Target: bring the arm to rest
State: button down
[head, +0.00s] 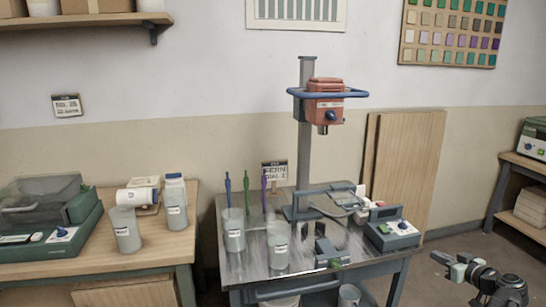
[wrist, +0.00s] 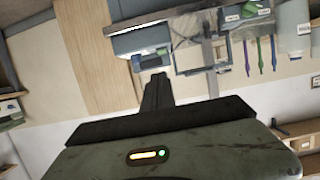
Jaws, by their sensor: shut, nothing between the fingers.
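My gripper (head: 442,260) is at the lower right of the head view, at the end of my dark arm. It is out over the floor, to the right of the metal table, apart from it and empty. In the wrist view the dark fingers of my gripper (wrist: 157,82) are together with nothing between them. The wrist view is turned over, with the table top along its upper edge.
Wooden boards (head: 405,165) lean on the wall. A shelf unit (head: 525,166) stands at the far right. Floor between is clear.

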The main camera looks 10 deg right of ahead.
jog(key=w+a+f+n+g+y, duration=0.1)
jog(key=w+a+n+y, duration=0.1)
jog(key=w+a, duration=0.65)
jog(key=w+a+f+n+g+y, duration=0.1)
jog(key=w+a+n+y, duration=0.15)
jog(key=a, duration=1.05)
jog(key=w+a+f+n+g+y, duration=0.1)
jog(key=w+a+n+y, duration=0.1)
jog(key=w+a, duration=0.65)
jog(key=s+a+f+n+g, duration=0.1)
jog(key=s+a+f+g, duration=0.15)
jog(key=a, duration=0.85)
jog(key=s+a+f+n+g, duration=0.1)
jog(key=s+a+f+g, duration=0.15)
jog(key=a, duration=0.75)
jog(key=s+a+f+m+g+h, duration=0.2)
jog(key=s+a+f+g+h, duration=0.15)
jog(key=s+a+f, duration=0.45)
jog(key=s+d+m+g+h, duration=0.3)
jog(key=s+d+m, duration=0.2)
jog(key=d, duration=0.1)
notch_tip(320, 180, up, 16)
jog(key=m+p, duration=0.1)
jog(key=p, duration=1.5)
jog(key=shift+w+r+p, duration=0.15)
jog(key=shift+r+p, duration=0.1)
jog(key=shift+p, duration=0.1)
